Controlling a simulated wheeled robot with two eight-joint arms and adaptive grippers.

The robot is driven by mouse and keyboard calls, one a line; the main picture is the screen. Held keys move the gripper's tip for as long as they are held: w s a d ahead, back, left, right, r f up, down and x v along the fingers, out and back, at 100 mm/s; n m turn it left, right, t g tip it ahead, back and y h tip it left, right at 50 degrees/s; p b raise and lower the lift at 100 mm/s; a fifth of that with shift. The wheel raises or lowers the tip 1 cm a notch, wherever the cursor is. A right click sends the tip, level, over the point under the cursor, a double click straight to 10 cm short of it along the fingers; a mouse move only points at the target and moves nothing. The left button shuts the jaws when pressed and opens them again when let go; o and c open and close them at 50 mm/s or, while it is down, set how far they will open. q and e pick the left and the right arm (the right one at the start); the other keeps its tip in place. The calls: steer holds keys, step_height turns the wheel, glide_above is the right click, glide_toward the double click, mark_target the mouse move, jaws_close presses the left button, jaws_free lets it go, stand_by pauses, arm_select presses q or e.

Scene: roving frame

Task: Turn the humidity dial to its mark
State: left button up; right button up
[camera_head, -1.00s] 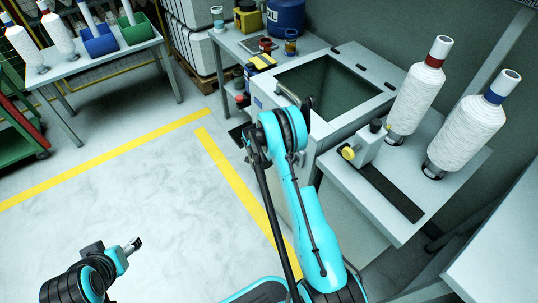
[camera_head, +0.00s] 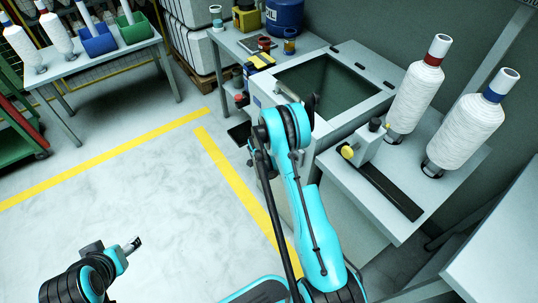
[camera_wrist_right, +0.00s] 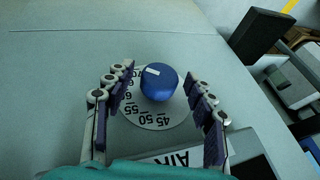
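The humidity dial is a blue knob (camera_wrist_right: 159,84) on a round white scale plate (camera_wrist_right: 151,121) in the right wrist view. The scale shows 45, 50, 55 and higher numbers running up the left side. A short white pointer line is on the knob's top, toward its upper left. My right gripper (camera_wrist_right: 159,77) is open, one finger on each side of the knob, with gaps visible. In the head view the knob and right gripper are hidden behind my right arm. My left gripper (camera_head: 133,244) is low at the left over the floor, too small to tell its opening.
A label plate (camera_wrist_right: 181,159), partly covered, lies below the dial. In the head view, the machine has an open dark basin (camera_head: 322,85), and two thread cones (camera_head: 417,93) (camera_head: 466,133) stand on the right bench (camera_head: 350,188). The floor at left is clear.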

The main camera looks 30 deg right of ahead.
steer(key=v, duration=1.2)
steer(key=shift+s, duration=0.1)
stand_by(0.4)
